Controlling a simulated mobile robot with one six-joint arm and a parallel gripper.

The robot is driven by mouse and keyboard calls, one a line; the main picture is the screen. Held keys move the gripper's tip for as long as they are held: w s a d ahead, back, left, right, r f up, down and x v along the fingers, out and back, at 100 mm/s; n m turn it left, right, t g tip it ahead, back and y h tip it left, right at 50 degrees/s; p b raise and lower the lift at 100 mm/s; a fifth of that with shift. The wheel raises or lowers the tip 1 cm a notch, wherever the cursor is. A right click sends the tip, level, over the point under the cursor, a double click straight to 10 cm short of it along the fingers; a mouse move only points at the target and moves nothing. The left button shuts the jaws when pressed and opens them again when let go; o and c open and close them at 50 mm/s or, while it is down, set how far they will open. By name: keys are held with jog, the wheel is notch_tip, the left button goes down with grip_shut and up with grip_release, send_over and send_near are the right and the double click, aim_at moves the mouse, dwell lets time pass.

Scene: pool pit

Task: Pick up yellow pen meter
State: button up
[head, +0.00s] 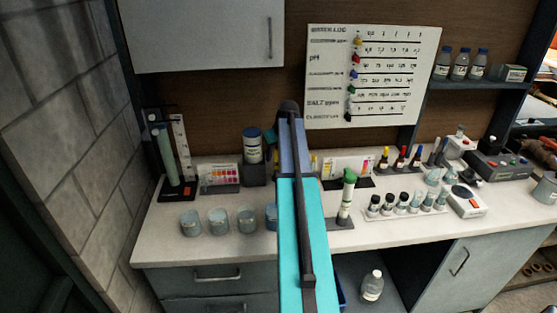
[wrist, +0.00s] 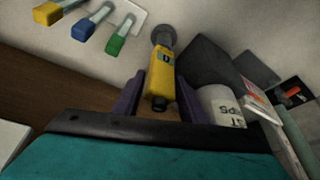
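The yellow pen meter (wrist: 160,78) shows in the wrist view, with a small dark display and a dark end toward the camera. Its far end meets a dark round piece (wrist: 164,36). My gripper (wrist: 161,82) has its two purple fingers on either side of the meter. Narrow gaps show beside it, so the fingers look open and not closed on it. In the head view my arm reaches over the counter and hides the meter and the fingertips.
A labelled bottle (head: 253,148) stands left of my arm, and a green-topped tube (head: 347,195) stands close on its right. Several jars (head: 218,221) line the counter (head: 170,250) at left. A rack of dark-capped vials (head: 405,205) stands at right.

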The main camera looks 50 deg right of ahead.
dwell(0.3)
jog(key=c, duration=0.8)
jog(key=shift+r, duration=0.1)
notch_tip(320, 180, up, 10)
jog(key=b, duration=0.3)
dwell(0.9)
